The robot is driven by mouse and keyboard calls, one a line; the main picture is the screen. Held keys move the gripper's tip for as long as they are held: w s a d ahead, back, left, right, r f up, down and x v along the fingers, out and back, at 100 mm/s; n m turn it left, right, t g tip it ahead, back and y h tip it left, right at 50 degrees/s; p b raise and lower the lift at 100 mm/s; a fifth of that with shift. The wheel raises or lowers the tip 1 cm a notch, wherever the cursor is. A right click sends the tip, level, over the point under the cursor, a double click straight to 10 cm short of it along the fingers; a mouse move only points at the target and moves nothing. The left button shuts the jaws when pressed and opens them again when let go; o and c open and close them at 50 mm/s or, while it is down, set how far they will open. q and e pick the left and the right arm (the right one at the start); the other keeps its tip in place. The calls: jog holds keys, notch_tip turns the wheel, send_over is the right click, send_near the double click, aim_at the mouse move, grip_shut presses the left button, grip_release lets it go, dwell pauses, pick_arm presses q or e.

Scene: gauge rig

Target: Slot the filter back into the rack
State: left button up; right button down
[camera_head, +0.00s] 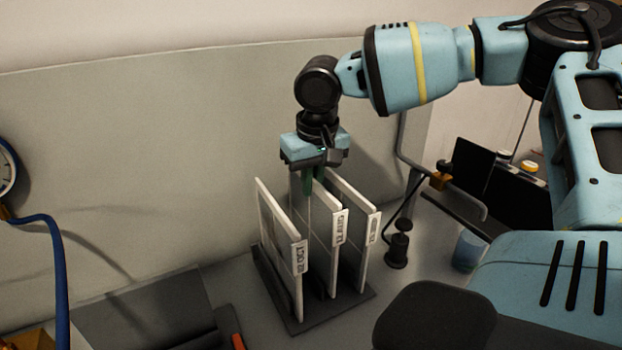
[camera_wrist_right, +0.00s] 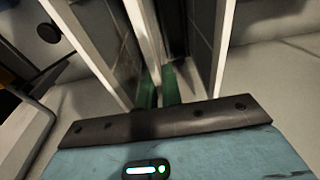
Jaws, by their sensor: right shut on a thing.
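Three thin white-framed filters stand upright side by side at the dark rack (camera_head: 352,308) in the head view. The left filter (camera_head: 280,250) is labelled "02 OCT". The middle filter (camera_head: 333,262) has a label that seems to read "12 AUG", and its label sits a little high in the row. The right filter (camera_head: 362,255) has a label too small to read. My right gripper (camera_head: 314,180) points down from above, its green fingers shut on the top edge of the middle filter. In the wrist view its fingers (camera_wrist_right: 158,84) close around a white frame edge. I cannot tell whether this filter's bottom is seated. My left gripper is out of view.
A small black post (camera_head: 399,248) and a bluish cup (camera_head: 468,250) stand right of the rack. A bent metal pipe (camera_head: 440,178) runs behind them. A gauge (camera_head: 6,172) with a blue hose (camera_head: 60,270) is at the far left. A grey panel rises behind the rack.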

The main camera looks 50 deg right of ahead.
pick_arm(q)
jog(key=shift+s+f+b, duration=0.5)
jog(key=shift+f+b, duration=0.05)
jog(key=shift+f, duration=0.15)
pick_arm(e)
jog(key=shift+f, duration=1.65)
jog(key=c, duration=1.5)
grip_release()
jog(key=r, duration=0.4)
jog(key=s+r, duration=0.1)
jog(key=r, duration=0.1)
jog(key=shift+a+r, duration=0.15)
jog(key=shift+r, duration=0.65)
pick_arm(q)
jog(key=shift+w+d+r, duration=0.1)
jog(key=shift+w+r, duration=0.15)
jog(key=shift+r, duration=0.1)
pick_arm(e)
jog(key=shift+s, duration=0.1)
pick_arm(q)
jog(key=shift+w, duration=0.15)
